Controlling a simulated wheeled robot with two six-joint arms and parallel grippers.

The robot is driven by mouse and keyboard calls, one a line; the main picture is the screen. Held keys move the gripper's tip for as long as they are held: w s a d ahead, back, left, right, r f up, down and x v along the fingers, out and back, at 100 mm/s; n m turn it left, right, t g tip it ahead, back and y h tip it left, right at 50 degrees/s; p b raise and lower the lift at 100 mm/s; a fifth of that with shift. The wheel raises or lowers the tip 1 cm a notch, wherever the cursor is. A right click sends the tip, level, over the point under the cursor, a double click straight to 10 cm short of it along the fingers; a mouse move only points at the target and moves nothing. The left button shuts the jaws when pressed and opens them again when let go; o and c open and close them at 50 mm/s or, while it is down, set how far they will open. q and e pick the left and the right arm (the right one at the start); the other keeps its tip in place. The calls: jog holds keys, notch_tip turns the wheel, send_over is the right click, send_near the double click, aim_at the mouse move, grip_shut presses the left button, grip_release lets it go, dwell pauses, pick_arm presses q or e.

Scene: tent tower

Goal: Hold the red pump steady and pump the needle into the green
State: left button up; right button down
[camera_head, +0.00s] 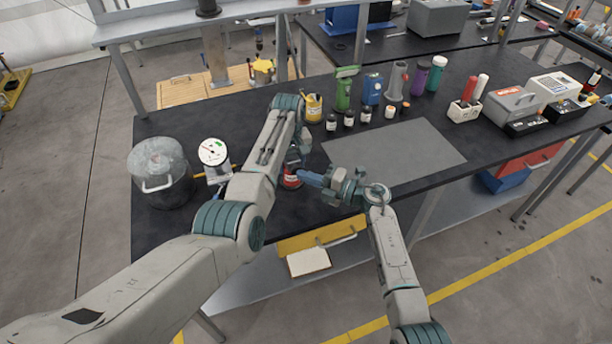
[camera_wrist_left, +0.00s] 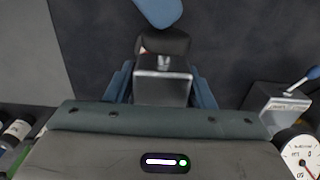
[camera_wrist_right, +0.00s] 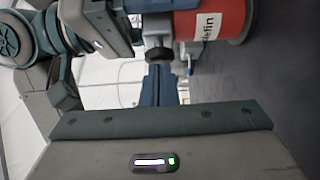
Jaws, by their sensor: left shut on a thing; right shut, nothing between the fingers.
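The red pump (camera_head: 290,180) stands near the front edge of the black bench, partly hidden behind my left forearm. My left gripper (camera_head: 294,160) is shut on its metal top block (camera_wrist_left: 162,87). A black knob (camera_wrist_left: 165,42) shows just beyond that block. My right gripper (camera_head: 303,175) is shut and empty, its blue fingertips close beside the pump. In the right wrist view the red body (camera_wrist_right: 215,22) is at the top, and a black knob (camera_wrist_right: 158,54) sits at the fingertips; contact is unclear. The round white gauge (camera_head: 213,152) stands left of the pump; I cannot read its needle position.
A grey lidded pot (camera_head: 160,172) stands left of the gauge. Several small bottles, a green tool (camera_head: 345,88) and a yellow cup (camera_head: 313,107) stand behind the pump. A bare grey mat (camera_head: 395,153) lies to the right. A yellow drawer (camera_head: 305,241) is below the front edge.

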jog(key=s, duration=0.3)
jog(key=shift+s+d+f, duration=0.1)
jog(key=shift+d, duration=0.3)
jog(key=v, duration=1)
jog(key=shift+s, duration=0.1)
dwell(0.4)
jog(key=x, duration=1)
jog(key=shift+w+a, duration=0.15)
jog(key=shift+w, duration=0.35)
